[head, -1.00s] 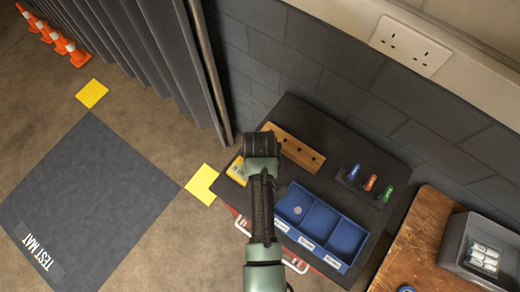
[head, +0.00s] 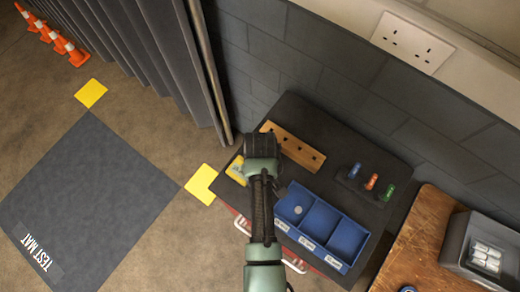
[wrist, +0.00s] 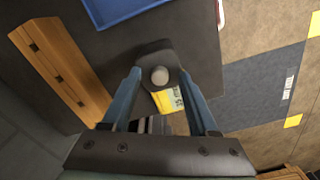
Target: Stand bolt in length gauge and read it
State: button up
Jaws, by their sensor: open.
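In the wrist view, a round grey head (wrist: 160,76), seemingly the bolt's, shows from above over a dark block (wrist: 156,54), probably the length gauge. A yellow label (wrist: 167,100) with dark marks is beside it; it also shows in the head view (head: 236,170), partly behind my arm. My gripper (wrist: 159,73) is open, with one finger on each side of the round head and gaps showing. The bolt's shank is hidden, so I cannot tell how deep it sits. In the head view my wrist hides the gauge and fingertips.
A wooden block with holes (head: 293,147) lies along the back of the dark bench top. A blue divided bin (head: 335,236) holds a small round grey piece. Blue, red and green pieces (head: 371,182) stand at right. A grey box (head: 456,240) is on the wooden table.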

notch_tip(320, 180, up, 13)
jog(key=shift+b, duration=0.35)
dwell(0.7)
